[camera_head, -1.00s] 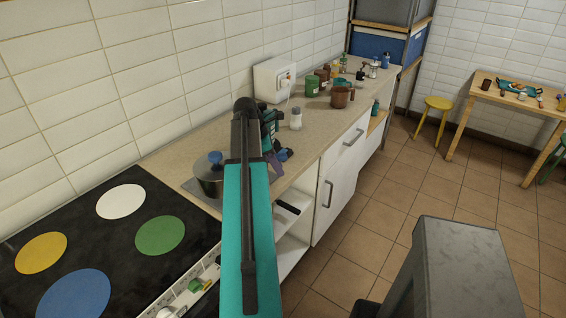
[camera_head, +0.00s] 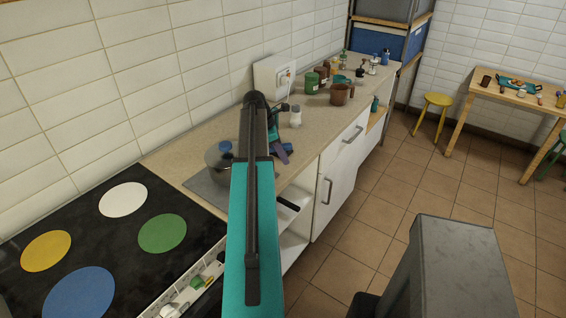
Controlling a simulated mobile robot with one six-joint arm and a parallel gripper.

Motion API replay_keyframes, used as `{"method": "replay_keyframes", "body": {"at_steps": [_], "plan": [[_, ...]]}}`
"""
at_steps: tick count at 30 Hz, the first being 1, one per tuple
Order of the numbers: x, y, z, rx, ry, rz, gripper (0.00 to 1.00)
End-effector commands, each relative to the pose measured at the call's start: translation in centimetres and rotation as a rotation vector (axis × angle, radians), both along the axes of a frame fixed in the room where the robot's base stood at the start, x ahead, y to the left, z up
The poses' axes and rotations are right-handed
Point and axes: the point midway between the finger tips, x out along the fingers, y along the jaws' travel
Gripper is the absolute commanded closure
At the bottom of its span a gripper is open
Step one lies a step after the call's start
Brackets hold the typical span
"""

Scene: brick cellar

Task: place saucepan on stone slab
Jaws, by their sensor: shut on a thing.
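The steel saucepan (camera_head: 214,167) with a blue knob on its lid is at the left part of the counter. It is over the grey stone slab (camera_head: 203,189), which shows to its left and in front of it. I cannot tell whether its base touches the slab. My teal and black arm crosses the middle of the view and hides the pan's right side. My gripper (camera_head: 281,150) shows only partly, right of the arm. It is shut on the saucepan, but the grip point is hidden. A black bar (camera_head: 288,204), perhaps the pan's handle, sticks out at the counter's front edge.
A hob (camera_head: 95,240) with coloured discs lies left of the slab. A white-capped jar (camera_head: 295,116), a green canister (camera_head: 311,83) and a brown pot (camera_head: 341,94) stand further along the counter (camera_head: 310,128). A tiled wall runs behind.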

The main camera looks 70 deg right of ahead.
Motion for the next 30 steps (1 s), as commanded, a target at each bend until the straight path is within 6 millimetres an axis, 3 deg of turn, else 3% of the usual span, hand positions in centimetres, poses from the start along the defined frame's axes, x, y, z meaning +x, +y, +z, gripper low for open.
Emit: {"method": "replay_keyframes", "body": {"at_steps": [8, 19, 29, 30], "plan": [[0.0, 0.0, -0.4, 0.000, -0.001, 0.000, 1.00], [0.0, 0.0, -3.0, 0.000, -0.001, -0.001, 1.00], [0.0, 0.0, -3.5, 0.000, 0.000, 0.000, 1.00], [0.0, 0.0, -3.6, 0.001, 0.001, 0.001, 0.71]]}}
